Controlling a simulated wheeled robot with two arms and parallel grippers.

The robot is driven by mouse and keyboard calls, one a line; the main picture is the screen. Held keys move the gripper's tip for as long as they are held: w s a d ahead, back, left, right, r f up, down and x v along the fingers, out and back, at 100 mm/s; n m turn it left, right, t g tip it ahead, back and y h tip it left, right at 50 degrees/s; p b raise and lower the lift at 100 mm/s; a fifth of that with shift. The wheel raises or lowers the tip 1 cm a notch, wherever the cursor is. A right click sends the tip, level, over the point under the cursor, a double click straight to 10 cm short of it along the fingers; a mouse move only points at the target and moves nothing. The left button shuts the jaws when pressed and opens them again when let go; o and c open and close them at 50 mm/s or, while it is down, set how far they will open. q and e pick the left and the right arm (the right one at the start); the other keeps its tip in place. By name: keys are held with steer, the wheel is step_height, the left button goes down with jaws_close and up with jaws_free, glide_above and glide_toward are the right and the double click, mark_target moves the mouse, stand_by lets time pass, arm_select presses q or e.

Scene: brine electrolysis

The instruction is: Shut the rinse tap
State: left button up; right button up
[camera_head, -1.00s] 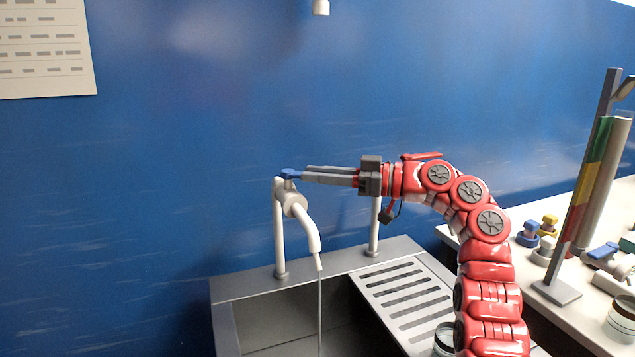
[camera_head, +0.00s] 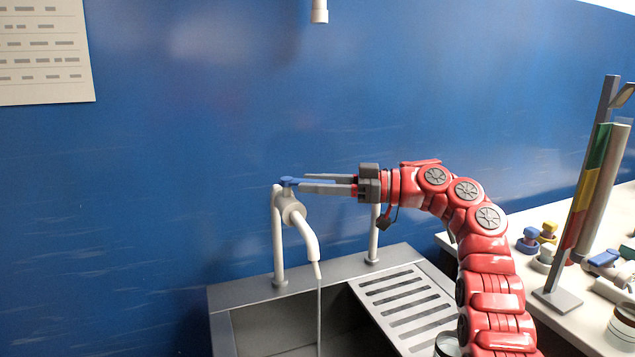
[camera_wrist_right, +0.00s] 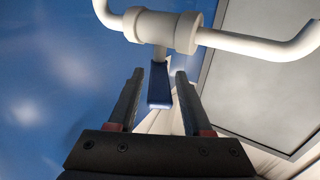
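The rinse tap (camera_head: 290,205) is a cream-white pipe fixture at the back of the grey sink (camera_head: 240,291), with a blue lever (camera_head: 288,182) on top. A thin stream (camera_head: 319,310) runs down from its spout. My right gripper (camera_head: 302,182) reaches in from the right at lever height. In the right wrist view the blue lever (camera_wrist_right: 159,88) points in between the two dark fingers (camera_wrist_right: 160,72), with gaps visible on both sides. The right gripper is open around the lever, not clamped on it. My left gripper is not in view.
A slotted drainboard (camera_head: 405,305) lies right of the basin, with a round container (camera_head: 447,344) partly hidden by my arm. The white bench (camera_head: 570,325) at right holds a tall stand (camera_head: 581,200) and small blue and yellow items. The blue wall is close behind the tap.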

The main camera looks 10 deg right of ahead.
steer(key=shift+o, duration=0.4)
steer(key=shift+d+r, duration=0.1)
steer(key=v, duration=0.7)
steer(key=shift+d, duration=0.25)
steer(key=shift+c, duration=0.2)
